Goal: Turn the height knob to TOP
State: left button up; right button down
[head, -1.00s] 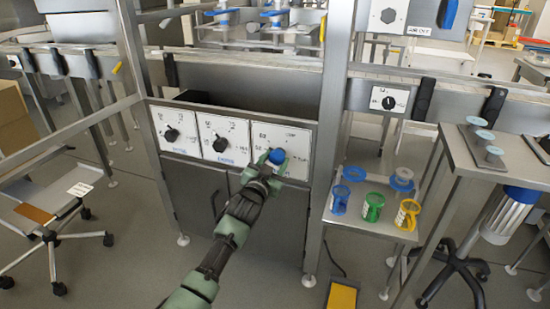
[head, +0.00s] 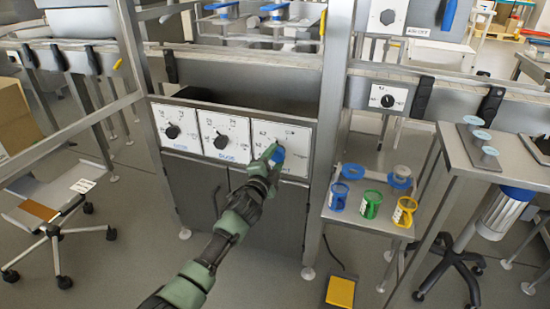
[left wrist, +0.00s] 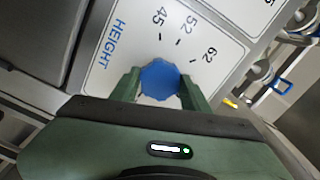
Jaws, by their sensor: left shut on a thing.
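The height knob (left wrist: 160,80) is blue and sits on the rightmost of three white dial panels (head: 296,139) on the machine front. In the left wrist view the word HEIGHT and the numbers 45, 52 and 62 show on the panel around it. My left gripper (head: 275,152) is at the panel with its green fingers on either side of the knob, shut on it; it also shows in the left wrist view (left wrist: 160,88). The TOP mark cannot be made out, and the knob's pointer is hidden. My right gripper is not in view.
Two panels with black knobs (head: 172,131) (head: 221,141) stand to the left. A small side table at right holds a blue (head: 339,195), a green (head: 371,203) and a yellow holder (head: 404,210). A yellow pedal (head: 341,292) lies on the floor.

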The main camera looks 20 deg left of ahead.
pick_arm(q)
jog(key=m, duration=0.3)
jog(key=shift+m, duration=0.4)
jog(key=m, duration=0.3)
jog(key=shift+m, duration=0.3)
jog(key=m, duration=0.2)
jog(key=shift+m, duration=0.3)
jog(key=m+p, duration=0.1)
jog(key=m, duration=0.1)
jog(key=shift+m, duration=0.9)
jog(key=shift+m+p, duration=0.3)
jog(key=shift+m, duration=0.5)
jog(key=m+p, duration=0.2)
jog(key=m, duration=0.4)
jog(key=shift+f+m+p, duration=0.1)
jog(key=shift+m+p, duration=0.25)
jog(key=shift+m, duration=0.95)
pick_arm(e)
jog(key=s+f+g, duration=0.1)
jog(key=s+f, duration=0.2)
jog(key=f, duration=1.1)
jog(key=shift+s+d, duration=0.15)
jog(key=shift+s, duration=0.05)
